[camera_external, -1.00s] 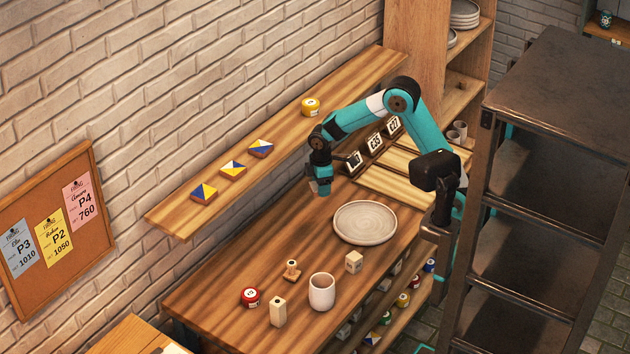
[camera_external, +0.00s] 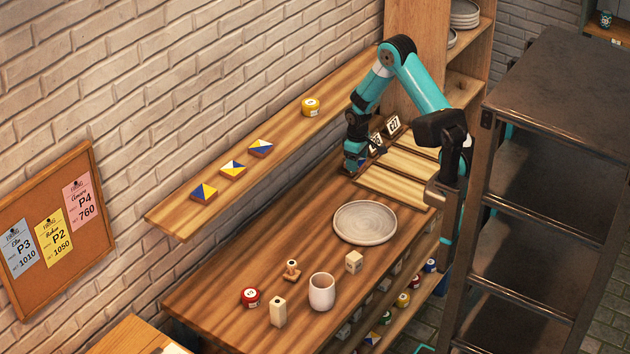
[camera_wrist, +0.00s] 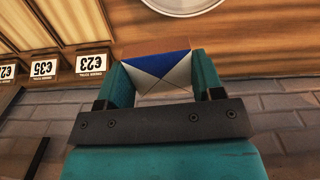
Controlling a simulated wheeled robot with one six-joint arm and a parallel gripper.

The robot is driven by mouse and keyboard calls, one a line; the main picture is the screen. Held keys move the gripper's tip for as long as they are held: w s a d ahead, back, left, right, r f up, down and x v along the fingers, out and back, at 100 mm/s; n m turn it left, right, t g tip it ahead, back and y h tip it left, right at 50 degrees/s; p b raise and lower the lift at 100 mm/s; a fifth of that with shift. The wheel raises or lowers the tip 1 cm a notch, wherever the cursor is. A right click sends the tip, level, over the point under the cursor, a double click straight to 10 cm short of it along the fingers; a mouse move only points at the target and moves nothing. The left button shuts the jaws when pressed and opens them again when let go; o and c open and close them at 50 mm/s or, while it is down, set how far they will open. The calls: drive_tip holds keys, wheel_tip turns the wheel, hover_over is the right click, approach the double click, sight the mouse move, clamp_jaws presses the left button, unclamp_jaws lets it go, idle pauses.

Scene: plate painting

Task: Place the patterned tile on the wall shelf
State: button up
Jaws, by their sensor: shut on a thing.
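My gripper (camera_wrist: 160,85) is shut on a patterned tile (camera_wrist: 162,70) with blue and pale triangles, seen between the fingers in the wrist view. In the external view my gripper (camera_external: 354,165) is over the back end of the workbench, beside the price signs, and the held tile is too small to tell there. The wall shelf (camera_external: 285,128) runs along the brick wall to the left of my gripper. On it lie three patterned tiles, a near one (camera_external: 204,192), a middle one (camera_external: 233,169) and a far one (camera_external: 261,148), plus a yellow round pot (camera_external: 310,107).
A plate (camera_external: 365,223) lies on the workbench (camera_external: 225,282). A cup (camera_external: 322,292), a red pot (camera_external: 250,297) and small blocks stand at its near end. Price signs (camera_external: 393,126) stand by the slatted boards (camera_external: 395,185). A dark rack (camera_external: 540,110) stands at the right.

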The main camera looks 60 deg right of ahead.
drive_tip(key=w+d+r+p, duration=0.3)
drive_tip(key=w+d+r, duration=0.1)
drive_tip(key=d+r, duration=0.6)
drive_tip(key=w+d+r+p, duration=0.3)
drive_tip(key=w+d+r, duration=0.1)
drive_tip(key=d+r, duration=0.55)
wheel_tip(320, 180, up, 15)
drive_tip(key=n+b, duration=0.5)
drive_tip(key=n, duration=1.2)
hover_over(341, 98)
wheel_tip(341, 98, down, 19)
drive_tip(key=shift+f+p, duration=0.15)
drive_tip(key=shift+p, duration=0.9)
drive_tip(key=shift+f, duration=0.1)
drive_tip(key=o, duration=1)
